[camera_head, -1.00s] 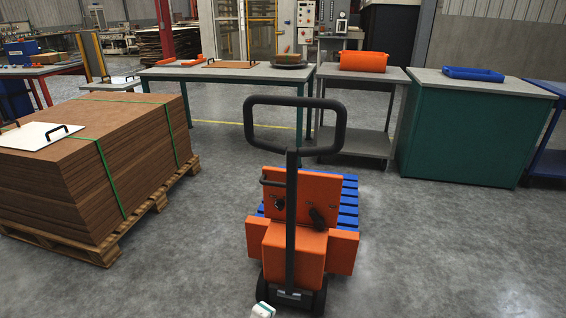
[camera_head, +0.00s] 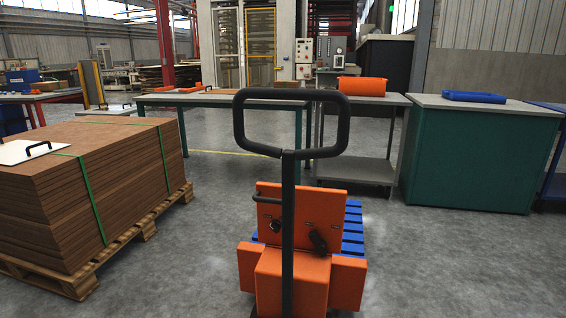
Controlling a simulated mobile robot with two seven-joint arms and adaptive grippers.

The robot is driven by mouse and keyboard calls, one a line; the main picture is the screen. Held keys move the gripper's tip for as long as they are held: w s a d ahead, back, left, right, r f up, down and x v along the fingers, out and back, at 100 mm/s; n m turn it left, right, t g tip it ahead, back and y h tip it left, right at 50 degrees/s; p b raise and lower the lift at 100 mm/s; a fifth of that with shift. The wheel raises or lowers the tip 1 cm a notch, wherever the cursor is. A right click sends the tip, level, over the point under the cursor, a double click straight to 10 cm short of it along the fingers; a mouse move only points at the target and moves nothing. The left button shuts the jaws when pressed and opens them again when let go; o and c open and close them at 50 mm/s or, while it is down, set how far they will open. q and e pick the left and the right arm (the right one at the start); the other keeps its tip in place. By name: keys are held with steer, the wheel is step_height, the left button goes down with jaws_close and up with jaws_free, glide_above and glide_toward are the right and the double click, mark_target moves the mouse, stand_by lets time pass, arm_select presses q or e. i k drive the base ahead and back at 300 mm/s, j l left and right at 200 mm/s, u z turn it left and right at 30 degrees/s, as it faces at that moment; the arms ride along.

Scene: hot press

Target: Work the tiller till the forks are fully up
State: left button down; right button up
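The tiller is a black loop handle (camera_head: 243,118) on a dark upright shaft (camera_head: 289,225), standing in front of an orange pallet truck (camera_head: 299,280) in the middle of the head view. The tiller looks close to upright. A small black grip and a lever show on the truck's orange panel. A blue slatted pallet (camera_head: 353,228) shows behind the truck on the right. The forks are hidden behind the truck body, so their height cannot be told. Neither of my grippers is in view, and nothing is seen touching the tiller.
A strapped stack of brown boards (camera_head: 110,170) on a wooden pallet (camera_head: 75,285) stands at left. A long table (camera_head: 215,102), a grey stand (camera_head: 365,171) with an orange bin (camera_head: 361,87) and a teal cabinet (camera_head: 475,155) line the back. Grey floor is clear at right.

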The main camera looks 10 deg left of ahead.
mark_target(289, 157)
steer(key=i+j+z, duration=0.1)
steer(key=i+j, duration=0.15)
steer(key=i+j+z, duration=0.1)
steer(key=j, duration=0.3)
steer(key=i+j, duration=0.35)
steer(key=i+j+z, duration=0.25)
steer(key=i+j, duration=0.15)
steer(key=j, duration=0.3)
steer(key=i+j+z, duration=0.1)
steer(key=j, duration=0.25)
steer(key=i+j+z, duration=0.1)
steer(key=i+j, duration=0.15)
steer(key=j, duration=0.15)
